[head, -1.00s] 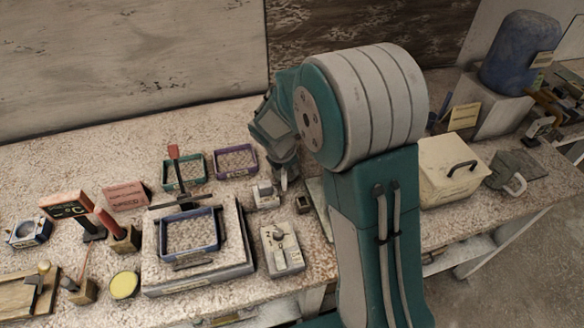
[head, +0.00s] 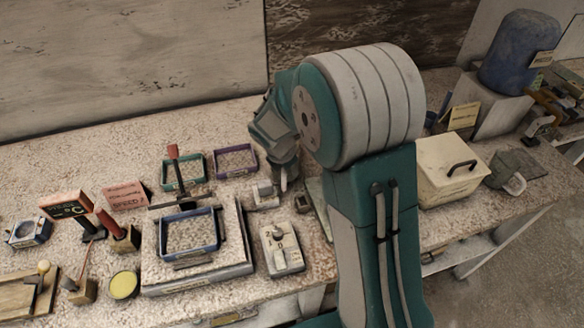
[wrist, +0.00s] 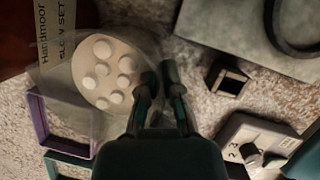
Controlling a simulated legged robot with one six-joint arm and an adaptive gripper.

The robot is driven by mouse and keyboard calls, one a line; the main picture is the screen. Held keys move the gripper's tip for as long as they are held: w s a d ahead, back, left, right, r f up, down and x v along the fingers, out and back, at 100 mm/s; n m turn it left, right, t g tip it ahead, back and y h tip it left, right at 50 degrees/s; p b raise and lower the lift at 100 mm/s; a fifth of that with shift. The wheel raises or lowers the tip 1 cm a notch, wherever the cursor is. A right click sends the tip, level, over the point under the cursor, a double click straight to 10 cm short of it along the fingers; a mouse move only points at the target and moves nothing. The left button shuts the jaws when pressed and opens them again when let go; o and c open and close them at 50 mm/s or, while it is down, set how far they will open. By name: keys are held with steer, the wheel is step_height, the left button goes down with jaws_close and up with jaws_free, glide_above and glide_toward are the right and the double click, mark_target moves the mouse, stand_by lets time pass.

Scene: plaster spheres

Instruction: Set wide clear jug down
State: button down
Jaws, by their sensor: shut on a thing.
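The wide clear jug (wrist: 118,108) shows faintly in the wrist view as a see-through round shape. A pale disc with several white round lumps (wrist: 103,72) shows within its outline. My gripper (wrist: 160,78) is shut at the jug's right side, apparently on its edge or handle; the exact grip is hard to tell. In the head view my gripper (head: 284,182) points down over the back of the bench, beside my large arm joint. I cannot make out the jug there. Whether its base touches the bench is not clear.
A purple frame (wrist: 42,125) and green frame (wrist: 52,166) lie near the jug. A labelled packet (wrist: 52,45) is behind it. A small dark-topped box (wrist: 228,79), dial device (wrist: 238,132) and grey slab (wrist: 225,30) are to the right. Speckled bench (head: 80,160) is bare at back left.

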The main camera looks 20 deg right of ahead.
steer(key=shift+f, duration=0.4)
steer(key=c, duration=0.7)
jaws_free()
steer(key=shift+r, duration=2)
